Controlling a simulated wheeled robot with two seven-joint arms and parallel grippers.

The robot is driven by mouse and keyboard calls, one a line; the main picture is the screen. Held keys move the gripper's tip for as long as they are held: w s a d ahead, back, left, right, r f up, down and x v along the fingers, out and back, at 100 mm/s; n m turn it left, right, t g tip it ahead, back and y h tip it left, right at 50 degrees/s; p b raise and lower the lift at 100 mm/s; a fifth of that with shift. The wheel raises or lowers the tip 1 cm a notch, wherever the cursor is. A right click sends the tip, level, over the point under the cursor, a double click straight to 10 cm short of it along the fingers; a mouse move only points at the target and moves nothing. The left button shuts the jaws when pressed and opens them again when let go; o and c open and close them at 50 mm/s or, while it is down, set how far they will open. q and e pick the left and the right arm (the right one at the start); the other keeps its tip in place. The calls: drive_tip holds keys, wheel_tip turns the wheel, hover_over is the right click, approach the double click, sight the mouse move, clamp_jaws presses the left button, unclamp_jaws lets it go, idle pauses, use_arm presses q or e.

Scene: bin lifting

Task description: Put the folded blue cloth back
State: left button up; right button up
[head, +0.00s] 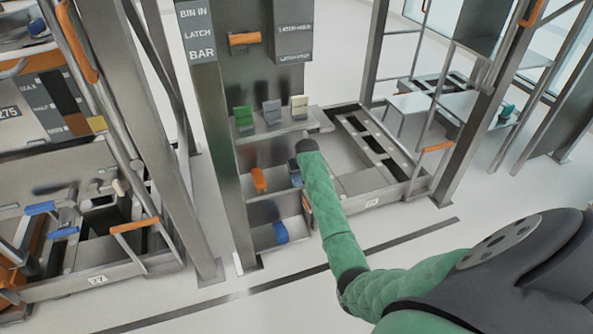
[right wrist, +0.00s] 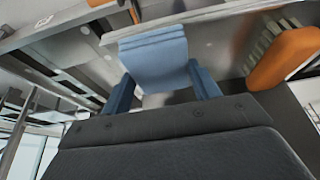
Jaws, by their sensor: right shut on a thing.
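A folded light blue cloth (right wrist: 155,62) shows in the right wrist view, between the two blue fingers of my right gripper (right wrist: 165,88). The gripper is shut on it. In the head view my right arm reaches from the lower right to the shelf unit, and the right gripper (head: 296,179) is at the upper bin (head: 282,203). The hand and sleeve hide most of the cloth there. I cannot tell whether the cloth touches the bin. My left gripper is not in view.
An orange item (head: 259,180) is in the upper bin, left of the gripper; it shows large in the right wrist view (right wrist: 285,56). A blue item (head: 281,233) is in the lower bin. Green (head: 243,117), grey-blue (head: 272,111) and cream (head: 299,106) items stand on the shelf above.

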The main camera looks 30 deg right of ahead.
drive_tip(key=w, duration=0.3)
drive_tip(key=shift+w+d, duration=0.25)
drive_tip(key=shift+d, duration=0.15)
drive_tip(key=shift+s+f, duration=0.15)
drive_tip(key=shift+f, duration=0.6)
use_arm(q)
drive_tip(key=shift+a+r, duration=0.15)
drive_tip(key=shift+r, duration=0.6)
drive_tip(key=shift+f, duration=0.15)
use_arm(e)
drive_tip(key=o, duration=0.9)
drive_tip(key=shift+f, duration=0.1)
